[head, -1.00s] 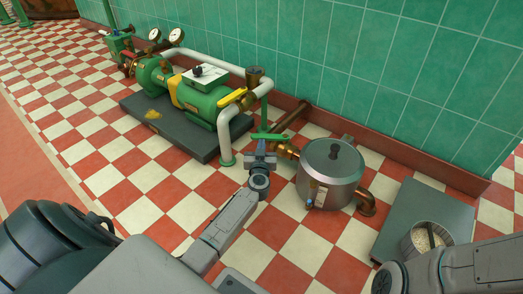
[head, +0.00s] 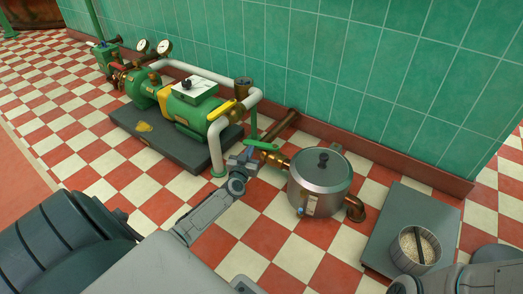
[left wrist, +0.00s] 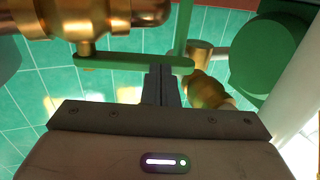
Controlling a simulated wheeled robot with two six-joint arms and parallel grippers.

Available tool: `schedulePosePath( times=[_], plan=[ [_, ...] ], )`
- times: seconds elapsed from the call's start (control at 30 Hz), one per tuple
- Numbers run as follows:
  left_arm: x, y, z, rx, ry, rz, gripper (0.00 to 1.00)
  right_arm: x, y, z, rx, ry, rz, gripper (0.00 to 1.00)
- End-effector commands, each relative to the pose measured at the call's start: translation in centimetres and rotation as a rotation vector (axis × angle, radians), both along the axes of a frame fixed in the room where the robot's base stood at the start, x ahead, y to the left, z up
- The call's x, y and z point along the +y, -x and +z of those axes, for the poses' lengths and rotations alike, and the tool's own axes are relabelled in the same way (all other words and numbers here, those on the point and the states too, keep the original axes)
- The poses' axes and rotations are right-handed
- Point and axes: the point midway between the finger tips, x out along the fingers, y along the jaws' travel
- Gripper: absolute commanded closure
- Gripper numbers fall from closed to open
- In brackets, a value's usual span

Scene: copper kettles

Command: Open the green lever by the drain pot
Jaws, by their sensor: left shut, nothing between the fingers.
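The green lever (head: 262,145) sits on top of the brass pipe valve (head: 275,158), left of the steel drain pot (head: 318,185). In the left wrist view the lever (left wrist: 115,61) is a flat bar running nearly level across the upper middle. My left gripper (head: 242,158) is shut and empty, just left of and below the lever. In the left wrist view its fingertips (left wrist: 160,68) meet the lever near its right end; I cannot tell if they press on it. My right gripper is not in view; only part of that arm shows at bottom right.
A green pump (head: 195,112) with white piping stands on a dark base (head: 165,143) to the left. A grey slab (head: 400,215) and a bucket of grain (head: 404,262) are at the right.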

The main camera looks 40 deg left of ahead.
Motion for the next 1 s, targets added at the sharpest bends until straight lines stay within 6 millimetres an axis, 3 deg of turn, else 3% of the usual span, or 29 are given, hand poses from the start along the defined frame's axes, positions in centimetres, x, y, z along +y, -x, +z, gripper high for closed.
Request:
schedulePosePath(
  times=[0.53,1.0],
  plan=[
    [2.0,-2.3,0.0,-0.003,0.004,0.009,1.00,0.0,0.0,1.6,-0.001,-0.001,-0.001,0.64],
    [2.3,-2.8,0.1,-0.004,0.002,0.008,1.00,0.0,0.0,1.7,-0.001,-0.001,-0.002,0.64]
  ],
)
